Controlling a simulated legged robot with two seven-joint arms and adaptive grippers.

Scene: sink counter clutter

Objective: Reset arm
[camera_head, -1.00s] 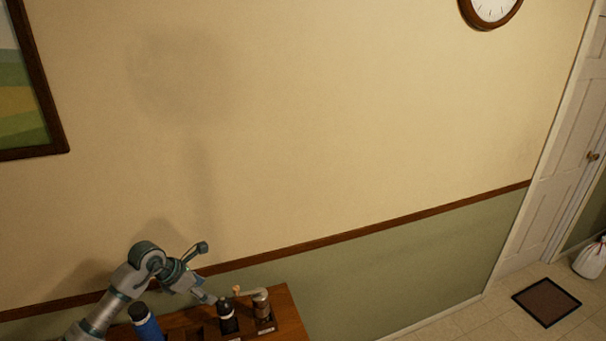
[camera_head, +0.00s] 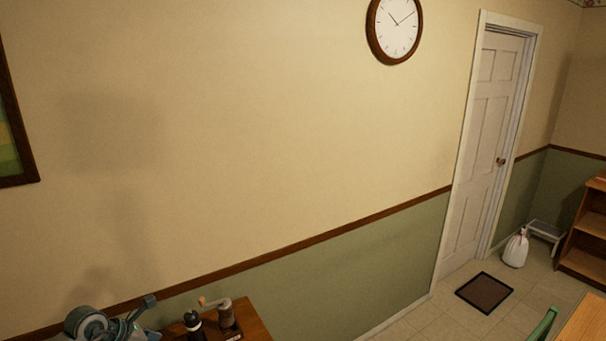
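My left gripper (camera_head: 148,318) is at the lower left edge of the picture, its arm coming in from below. One finger sticks out up and to the right and the other lies lower, so it looks open with nothing between the fingers. It is just left of a dark bottle-like grinder (camera_head: 194,325) and a hand-crank grinder (camera_head: 226,314) on the wooden counter (camera_head: 252,322). It looks apart from both. My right gripper is not in view.
A white door (camera_head: 490,150), a wall clock (camera_head: 395,28) and a framed picture (camera_head: 14,140) line the walls. A shelf (camera_head: 588,228) and a wooden table (camera_head: 585,322) stand at right.

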